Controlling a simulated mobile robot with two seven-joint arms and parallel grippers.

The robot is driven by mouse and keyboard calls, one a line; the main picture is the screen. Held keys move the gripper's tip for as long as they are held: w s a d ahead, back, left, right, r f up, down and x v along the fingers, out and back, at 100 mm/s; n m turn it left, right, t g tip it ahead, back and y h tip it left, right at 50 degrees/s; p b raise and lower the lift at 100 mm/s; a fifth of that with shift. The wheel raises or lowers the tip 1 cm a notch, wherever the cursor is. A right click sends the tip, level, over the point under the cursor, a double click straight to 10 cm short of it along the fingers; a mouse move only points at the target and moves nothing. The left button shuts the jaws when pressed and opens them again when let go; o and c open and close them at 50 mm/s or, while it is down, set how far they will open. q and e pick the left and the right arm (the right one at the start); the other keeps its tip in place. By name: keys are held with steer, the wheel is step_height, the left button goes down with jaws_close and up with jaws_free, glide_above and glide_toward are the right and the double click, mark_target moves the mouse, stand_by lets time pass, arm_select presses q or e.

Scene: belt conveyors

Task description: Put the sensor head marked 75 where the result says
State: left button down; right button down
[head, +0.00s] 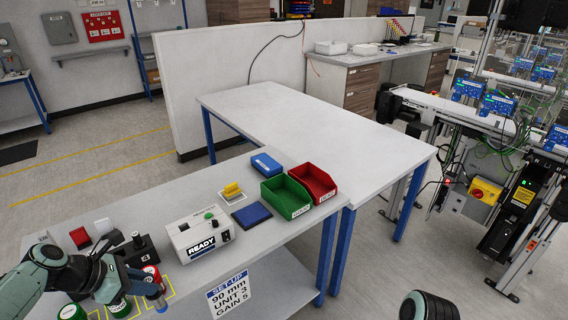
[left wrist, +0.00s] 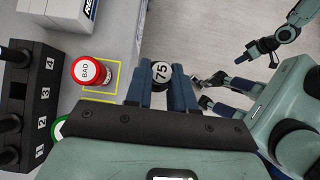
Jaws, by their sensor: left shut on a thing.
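My left gripper (head: 152,291) is low at the left front of the near table, close to a red-topped can (head: 151,272) and a green-topped can (head: 119,308). In the left wrist view the fingers are shut on the round sensor head (left wrist: 161,71), whose white top reads 75. The red can (left wrist: 88,70), marked BAD, stands in a yellow square left of the fingers. The green can (left wrist: 60,127) is mostly hidden. The instrument box (head: 200,238) shows READY. A sign (head: 231,293) reads SET-UP, 90 mm, UNIT 3, GAIN 5. My right gripper (left wrist: 203,90) is small there; its opening is unclear.
A black rack with numbered places (left wrist: 40,103) stands left of the cans. A green bin (head: 287,196), a red bin (head: 313,183), a blue pad (head: 252,215), a yellow block (head: 232,190) and a blue case (head: 266,163) occupy the table's far part. The white table behind (head: 320,125) is clear.

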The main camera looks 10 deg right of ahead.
arm_select(q)
steer(key=shift+s+d+f+n+t+y, duration=0.3)
steer(key=shift+s+d+f+n+t, duration=0.15)
steer(key=shift+d+f+n, duration=0.35)
steer(key=w+d+f+n+t+y, duration=0.1)
steer(key=d+f+n+y, duration=0.2)
steer(key=f, duration=0.4)
steer(key=w+d+f+n+t+y, duration=0.2)
steer(key=d+f+n+y, duration=0.1)
steer(key=f+n, duration=0.4)
steer(key=shift+d+f, duration=0.5)
steer(key=shift+d, duration=0.35)
steer(key=shift+f, duration=0.15)
steer(key=shift+r, duration=0.3)
